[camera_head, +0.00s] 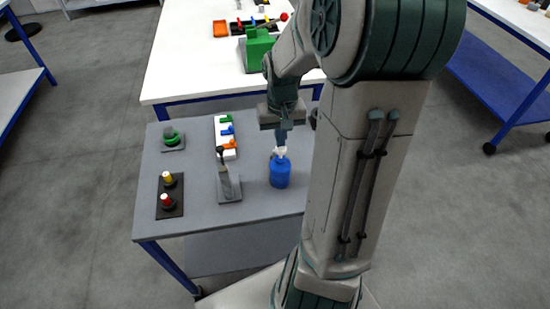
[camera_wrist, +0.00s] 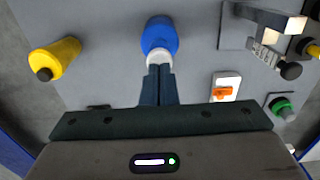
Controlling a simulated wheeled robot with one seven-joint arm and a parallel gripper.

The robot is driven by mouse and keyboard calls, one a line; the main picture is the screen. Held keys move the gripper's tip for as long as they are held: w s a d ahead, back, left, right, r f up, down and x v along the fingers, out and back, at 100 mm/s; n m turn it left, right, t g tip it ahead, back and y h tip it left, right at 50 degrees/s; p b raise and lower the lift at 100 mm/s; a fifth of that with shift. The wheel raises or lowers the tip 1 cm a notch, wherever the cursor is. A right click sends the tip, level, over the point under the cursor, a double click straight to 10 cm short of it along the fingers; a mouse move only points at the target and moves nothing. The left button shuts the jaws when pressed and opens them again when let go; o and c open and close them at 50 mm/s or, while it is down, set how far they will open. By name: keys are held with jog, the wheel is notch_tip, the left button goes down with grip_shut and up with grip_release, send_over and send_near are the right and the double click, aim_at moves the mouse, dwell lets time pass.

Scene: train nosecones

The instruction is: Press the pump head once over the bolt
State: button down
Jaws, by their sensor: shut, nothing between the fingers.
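A blue bottle (camera_head: 280,174) with a white pump head (camera_head: 280,152) stands upright on the grey table. In the wrist view the blue bottle (camera_wrist: 159,34) and its white pump head (camera_wrist: 158,58) are just beyond my fingertips. My gripper (camera_head: 282,143) is shut and empty, pointing down directly over the pump head. In the wrist view the closed fingers (camera_wrist: 158,70) overlap the edge of the pump head; I cannot tell whether they touch it. I cannot make out a bolt in either view; the area near the bottle is partly hidden by my gripper.
A grey lever fixture (camera_head: 228,184) stands left of the bottle. A yellow bottle (camera_wrist: 58,57) shows in the wrist view. A white table (camera_head: 190,60) is behind.

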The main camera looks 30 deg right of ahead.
jog(key=shift+f+b, duration=0.9)
jog(key=shift+f, duration=0.45)
jog(key=shift+r, duration=0.1)
jog(key=shift+r+p, duration=1.2)
jog(key=shift+r, duration=0.2)
notch_tip(320, 180, up, 6)
jog(key=p, duration=0.4)
jog(key=shift+p, duration=0.4)
